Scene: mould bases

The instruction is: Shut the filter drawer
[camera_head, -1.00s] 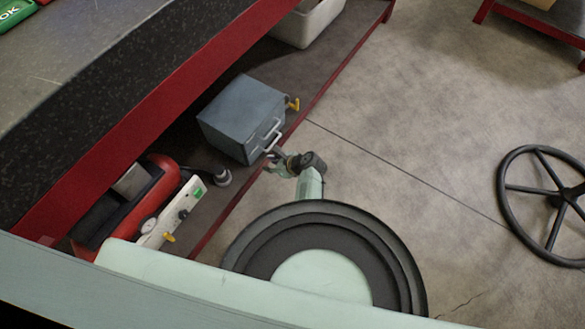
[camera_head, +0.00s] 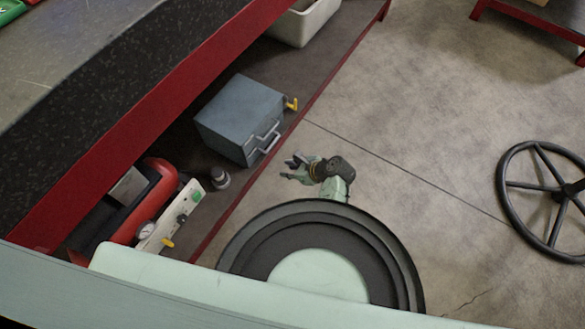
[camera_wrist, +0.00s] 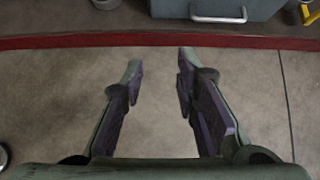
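The filter drawer appears to be part of the blue-grey metal box (camera_head: 238,112) on the low shelf. Its light handle (camera_head: 268,140) is on the side facing the floor aisle. I cannot tell from these views whether the drawer is flush. In the wrist view, the handle (camera_wrist: 218,18) and the lower front of the box (camera_wrist: 175,8) show at the top edge. My gripper (camera_head: 287,168) is open and empty, apart from the handle and out over the floor. Its two fingers are spread in the wrist view (camera_wrist: 158,72).
The shelf has a red edge (camera_head: 325,90). A yellow lever (camera_head: 292,104) sticks out beside the box. A small round metal part (camera_head: 220,178), a red machine with a gauge (camera_head: 150,200) and a white bin (camera_head: 303,22) share the shelf.

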